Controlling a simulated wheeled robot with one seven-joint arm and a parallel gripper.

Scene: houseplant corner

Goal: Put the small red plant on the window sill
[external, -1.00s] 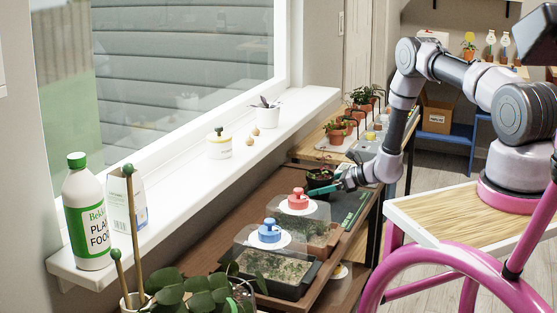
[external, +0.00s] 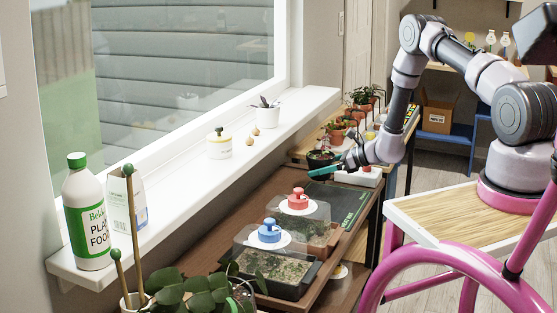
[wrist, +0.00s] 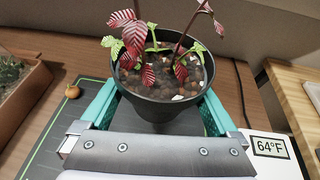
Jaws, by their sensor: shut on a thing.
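The small red plant, with red-and-green veined leaves in a dark pot (wrist: 160,105), is held between the teal fingers of my gripper (wrist: 158,112) in the wrist view. In the external view the pot (external: 321,158) is upright and held above the work table, right of the window sill. My gripper (external: 340,165) reaches it from the right and is shut on it. The white window sill (external: 195,172) runs along the window at left, with bare stretches between its items.
Two clear-domed trays (external: 270,270) stand on the table, near a dark green mat (external: 340,203). Potted plants (external: 340,130) stand behind.

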